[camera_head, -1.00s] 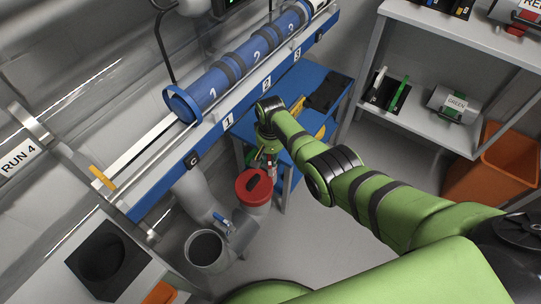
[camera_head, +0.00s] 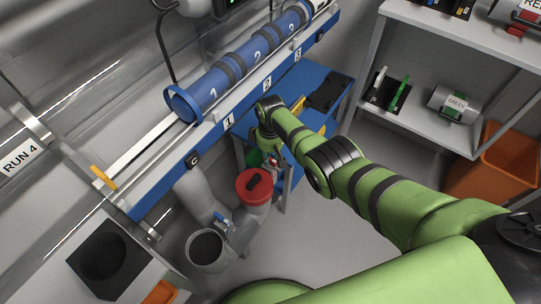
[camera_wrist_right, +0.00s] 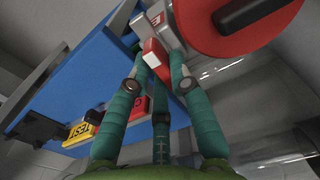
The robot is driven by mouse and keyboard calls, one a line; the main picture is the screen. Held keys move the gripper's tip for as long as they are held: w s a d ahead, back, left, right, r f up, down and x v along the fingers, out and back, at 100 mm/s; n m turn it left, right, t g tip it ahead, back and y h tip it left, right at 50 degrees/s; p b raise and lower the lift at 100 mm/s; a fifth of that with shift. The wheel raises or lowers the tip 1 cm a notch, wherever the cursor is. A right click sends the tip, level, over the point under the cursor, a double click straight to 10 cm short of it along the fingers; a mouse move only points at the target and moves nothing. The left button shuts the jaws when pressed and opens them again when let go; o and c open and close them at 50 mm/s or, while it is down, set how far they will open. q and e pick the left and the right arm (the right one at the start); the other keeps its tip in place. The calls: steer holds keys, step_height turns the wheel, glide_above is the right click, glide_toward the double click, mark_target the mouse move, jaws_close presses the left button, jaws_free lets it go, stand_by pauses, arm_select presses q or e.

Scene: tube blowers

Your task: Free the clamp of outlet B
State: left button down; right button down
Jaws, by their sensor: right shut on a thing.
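An outlet pipe with a round red cap (camera_head: 253,186) stands below the blue rail; the cap also shows in the wrist view (camera_wrist_right: 225,22). Beside it in the wrist view is a small red-and-white clamp lever (camera_wrist_right: 156,58) under a grey fitting with a letter label (camera_wrist_right: 157,18); I cannot read the letter surely. My right gripper (camera_head: 270,158) is low beside the capped outlet. In the wrist view its teal fingers (camera_wrist_right: 156,68) are shut on the clamp lever. The fingers partly hide the lever, so its angle is unclear. My left gripper is not in view.
A blue table (camera_head: 318,82) stands behind the gripper, with a yellow TEST box (camera_wrist_right: 80,133) on it. The blue rail (camera_head: 150,200) runs above.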

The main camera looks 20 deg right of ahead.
steer(key=shift+n, duration=0.4)
steer(key=c, duration=1.1)
jaws_free()
steer(key=shift+w+r, duration=0.1)
steer(key=shift+r, duration=0.4)
step_height(320, 180, up, 11)
